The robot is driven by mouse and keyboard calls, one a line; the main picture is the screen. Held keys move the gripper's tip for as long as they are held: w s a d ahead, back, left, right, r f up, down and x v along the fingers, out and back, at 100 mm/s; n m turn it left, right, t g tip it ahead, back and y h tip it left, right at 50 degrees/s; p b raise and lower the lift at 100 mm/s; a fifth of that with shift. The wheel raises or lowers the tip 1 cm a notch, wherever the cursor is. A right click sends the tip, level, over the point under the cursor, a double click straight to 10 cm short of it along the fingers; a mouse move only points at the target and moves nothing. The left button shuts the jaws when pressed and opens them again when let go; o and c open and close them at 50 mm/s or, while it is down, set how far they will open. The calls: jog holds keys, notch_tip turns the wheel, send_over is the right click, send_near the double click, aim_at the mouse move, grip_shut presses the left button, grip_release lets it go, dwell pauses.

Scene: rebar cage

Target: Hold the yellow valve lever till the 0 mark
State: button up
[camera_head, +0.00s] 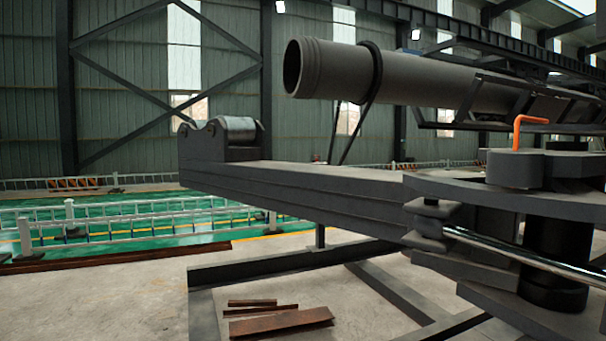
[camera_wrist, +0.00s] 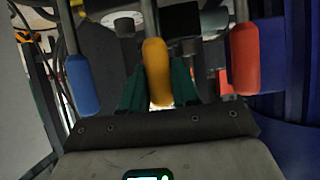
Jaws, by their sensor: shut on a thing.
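The yellow valve lever (camera_wrist: 156,62) hangs in the middle of the wrist view, a rounded yellow grip on a metal rod. My gripper (camera_wrist: 159,92) has green fingers, one on each side of the yellow grip, and is shut on it near its lower end. A blue lever (camera_wrist: 83,85) is to the left and a red lever (camera_wrist: 244,60) to the right, both outside the fingers. I cannot make out a 0 mark in either view. The head view shows neither my gripper nor the levers.
The head view shows a large grey pipe (camera_head: 430,82) over a heavy dark beam (camera_head: 290,190). An orange bent handle (camera_head: 518,130) stands at right. Rusty bars (camera_head: 280,322) lie on the floor. In the wrist view, blue panels (camera_wrist: 285,85) fill the right side.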

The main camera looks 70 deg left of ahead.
grip_shut()
jog(key=shift+w, duration=0.1)
